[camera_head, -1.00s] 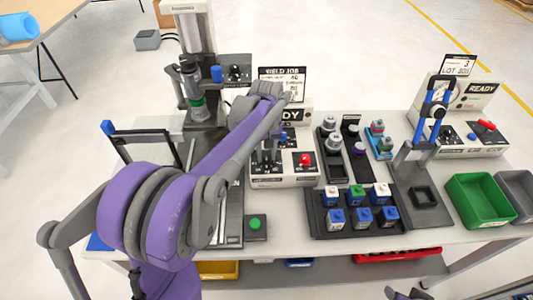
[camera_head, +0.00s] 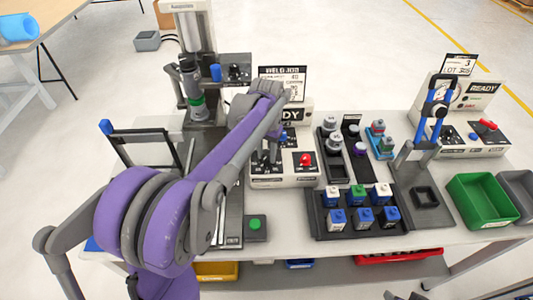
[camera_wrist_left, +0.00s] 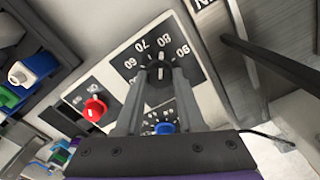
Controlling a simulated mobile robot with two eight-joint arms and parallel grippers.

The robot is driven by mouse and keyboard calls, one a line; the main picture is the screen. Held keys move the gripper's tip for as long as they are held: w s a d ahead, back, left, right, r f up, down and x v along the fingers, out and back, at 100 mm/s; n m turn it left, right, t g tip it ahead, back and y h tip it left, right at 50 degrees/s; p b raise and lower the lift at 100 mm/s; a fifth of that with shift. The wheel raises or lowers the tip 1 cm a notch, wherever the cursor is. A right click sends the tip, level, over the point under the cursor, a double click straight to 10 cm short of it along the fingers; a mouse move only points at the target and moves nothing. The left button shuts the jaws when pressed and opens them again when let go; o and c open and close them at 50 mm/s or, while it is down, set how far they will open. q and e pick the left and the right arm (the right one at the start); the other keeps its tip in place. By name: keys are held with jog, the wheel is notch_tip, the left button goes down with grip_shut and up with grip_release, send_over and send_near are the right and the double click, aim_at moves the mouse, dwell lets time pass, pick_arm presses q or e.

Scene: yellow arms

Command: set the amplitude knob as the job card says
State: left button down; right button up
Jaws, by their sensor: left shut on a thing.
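My left gripper (camera_head: 270,157) reaches down onto the welder's control panel (camera_head: 290,181). In the left wrist view its fingers (camera_wrist_left: 160,80) are shut on a dark round knob (camera_wrist_left: 159,69). The dial around the knob shows 60, 70, 80 and 90, and a pale pointer mark shows between the fingers. The fingers hide part of the dial. The job card (camera_head: 283,80) stands behind the panel, headed WELD JOB; its smaller print is too blurred to read surely. A grey part of mine at the bottom edge may be the right gripper (camera_head: 405,295).
A red knob (camera_wrist_left: 95,109) and a blue knob (camera_wrist_left: 164,128) lie close to my fingers. A rack of blue, green and white-topped blocks (camera_head: 315,222) stands right of the panel. A green button box (camera_head: 256,227) is in front. A press (camera_head: 196,60) stands behind left.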

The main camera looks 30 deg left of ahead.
aim_at(266, 156)
dwell(0.3)
pick_arm(q)
jog(key=c, duration=0.5)
grip_release()
notch_tip(266, 156, up, 11)
jog(key=shift+f+p, duration=0.1)
jog(key=shift+p, duration=0.2)
